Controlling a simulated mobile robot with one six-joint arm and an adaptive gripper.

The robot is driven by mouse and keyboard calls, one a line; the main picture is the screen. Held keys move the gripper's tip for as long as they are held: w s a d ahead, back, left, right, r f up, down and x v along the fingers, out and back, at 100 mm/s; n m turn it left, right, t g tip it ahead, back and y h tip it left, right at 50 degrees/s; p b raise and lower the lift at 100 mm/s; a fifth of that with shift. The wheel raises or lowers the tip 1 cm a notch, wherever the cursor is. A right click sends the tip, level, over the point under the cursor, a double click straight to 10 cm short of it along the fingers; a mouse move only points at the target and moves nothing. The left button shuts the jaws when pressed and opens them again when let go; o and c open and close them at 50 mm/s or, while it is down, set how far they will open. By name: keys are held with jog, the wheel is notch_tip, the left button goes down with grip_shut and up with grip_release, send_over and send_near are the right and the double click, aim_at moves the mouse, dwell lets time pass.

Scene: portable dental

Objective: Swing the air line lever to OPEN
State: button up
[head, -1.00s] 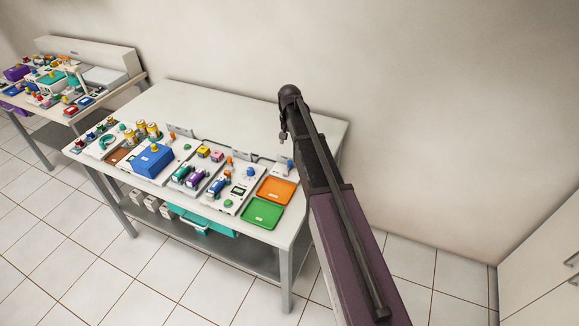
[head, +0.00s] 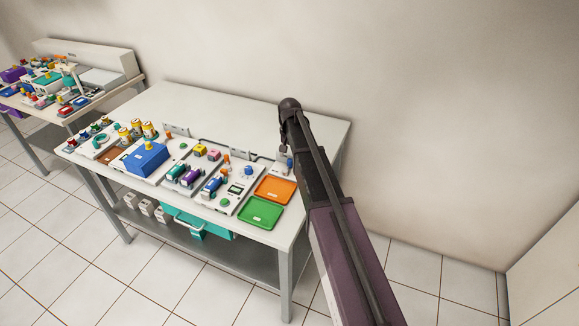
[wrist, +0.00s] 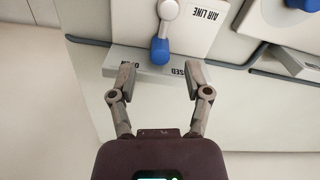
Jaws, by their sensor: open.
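The air line lever (wrist: 162,35) shows in the wrist view as a pale shaft with a blue knob (wrist: 160,51), on a white plate lettered AIR LINE. It points down the picture toward a grey block (wrist: 155,68). The block's lettering is partly hidden by the fingers; "SED" reads at its right. My gripper (wrist: 157,80) is open and empty, its fingertips on either side of the block's front, the knob just beyond and between them, apart from both. In the head view the blue knob (head: 290,164) shows small beside my arm; my gripper's fingers are hidden there.
An orange tray (head: 275,189) and a green tray (head: 261,212) lie in front of the lever station. More panels with knobs and a blue box (head: 146,158) stand to the left. The back of the table (head: 215,108) is clear. A second table stands far left.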

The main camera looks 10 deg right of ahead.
aim_at(290, 160)
jog(key=shift+f+b, duration=1.75)
jog(key=shift+f, duration=0.3)
grip_shut()
